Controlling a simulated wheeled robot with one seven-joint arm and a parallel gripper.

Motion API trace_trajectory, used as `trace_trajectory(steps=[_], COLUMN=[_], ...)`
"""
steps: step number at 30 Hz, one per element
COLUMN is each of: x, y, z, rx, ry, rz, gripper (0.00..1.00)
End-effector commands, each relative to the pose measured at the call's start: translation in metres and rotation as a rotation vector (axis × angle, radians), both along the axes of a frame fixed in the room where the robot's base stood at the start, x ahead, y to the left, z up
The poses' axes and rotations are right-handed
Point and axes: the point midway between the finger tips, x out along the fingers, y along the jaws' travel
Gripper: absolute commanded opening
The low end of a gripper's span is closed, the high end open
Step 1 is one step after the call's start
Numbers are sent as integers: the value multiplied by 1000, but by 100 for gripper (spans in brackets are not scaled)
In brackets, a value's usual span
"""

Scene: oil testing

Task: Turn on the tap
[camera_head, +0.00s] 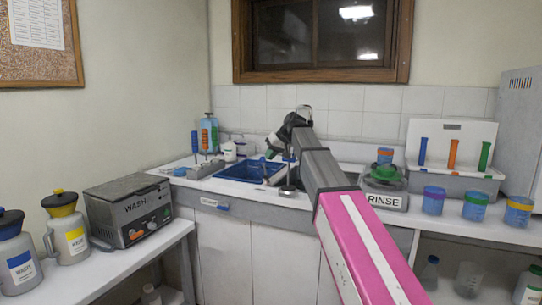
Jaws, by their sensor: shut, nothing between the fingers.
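My gripper (270,153) is shut and empty above the right side of the basin. A chrome curved piece, likely the top of the tap (305,108), shows just behind the end of my arm. A thin metal post with a round base (287,190) stands at the basin's right edge. My arm hides most of the tap, and its handle cannot be made out. I cannot tell whether my gripper touches the tap.
A WASH machine (130,208) and jugs (66,228) stand on the left bench. A RINSE device (384,187), a tube rack (455,158) and several blue cups (475,207) stand on the right counter. A window is above.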

Motion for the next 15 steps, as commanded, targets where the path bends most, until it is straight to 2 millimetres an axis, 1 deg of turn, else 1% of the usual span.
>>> trace_trajectory(steps=[7,15], x=[-27,-26], y=[8,9], z=[-11,-11], rx=[0,0], ry=[1,0], rz=[1,0], gripper=[0,0])
